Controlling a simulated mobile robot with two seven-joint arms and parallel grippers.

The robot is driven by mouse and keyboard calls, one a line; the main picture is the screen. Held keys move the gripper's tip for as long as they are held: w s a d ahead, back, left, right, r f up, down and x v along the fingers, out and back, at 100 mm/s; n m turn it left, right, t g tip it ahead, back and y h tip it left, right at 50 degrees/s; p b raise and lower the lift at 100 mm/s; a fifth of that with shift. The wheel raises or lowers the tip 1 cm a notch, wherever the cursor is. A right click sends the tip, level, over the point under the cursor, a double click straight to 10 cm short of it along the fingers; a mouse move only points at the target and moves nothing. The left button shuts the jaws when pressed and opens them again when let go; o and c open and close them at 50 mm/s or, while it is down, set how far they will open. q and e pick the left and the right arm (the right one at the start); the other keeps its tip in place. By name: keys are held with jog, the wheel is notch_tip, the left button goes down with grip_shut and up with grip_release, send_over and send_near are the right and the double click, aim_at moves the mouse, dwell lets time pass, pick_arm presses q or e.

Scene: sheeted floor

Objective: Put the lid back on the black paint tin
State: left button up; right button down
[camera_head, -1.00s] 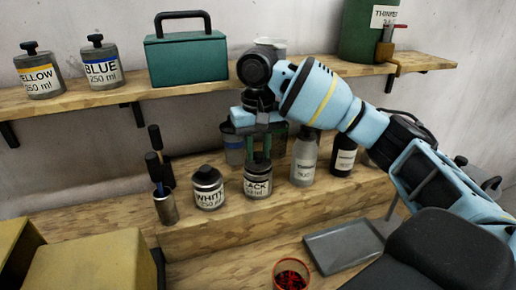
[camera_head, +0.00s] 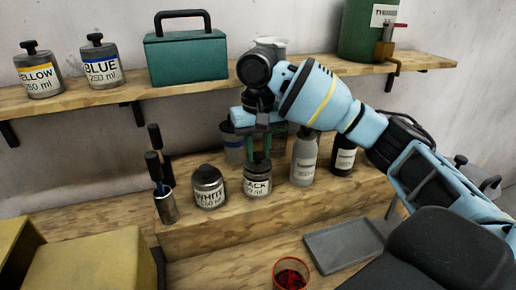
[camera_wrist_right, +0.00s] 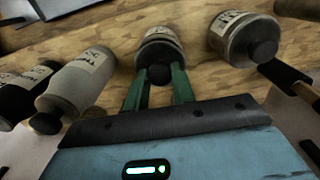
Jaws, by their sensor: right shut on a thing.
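The black paint tin (camera_head: 257,183) stands upright on the raised wooden step, just right of the white tin. My right gripper (camera_head: 257,150) points down from above it, shut on the dark knob of the lid. In the right wrist view, the green fingers (camera_wrist_right: 160,88) stand on both sides of the lid's knob (camera_wrist_right: 160,74), in line with the black tin (camera_wrist_right: 160,38). The lid is at the tin's mouth; I cannot tell whether it is fully seated. My left gripper is out of view.
The white tin (camera_head: 208,187) and a brush holder (camera_head: 166,208) stand close left. A grey bottle (camera_head: 304,160) and dark bottle (camera_head: 344,160) stand right. A red-rimmed cup (camera_head: 291,274) and grey tray (camera_head: 345,246) lie in front. The shelf (camera_head: 125,96) runs behind.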

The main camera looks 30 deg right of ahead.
dwell(0.3)
jog(key=c, duration=1.1)
grip_release()
jog(key=shift+o, duration=0.5)
jog(key=o, duration=0.4)
jog(key=shift+r, duration=0.1)
jog(key=shift+r, duration=3.4)
jog(key=shift+c, duration=0.5)
grip_shut()
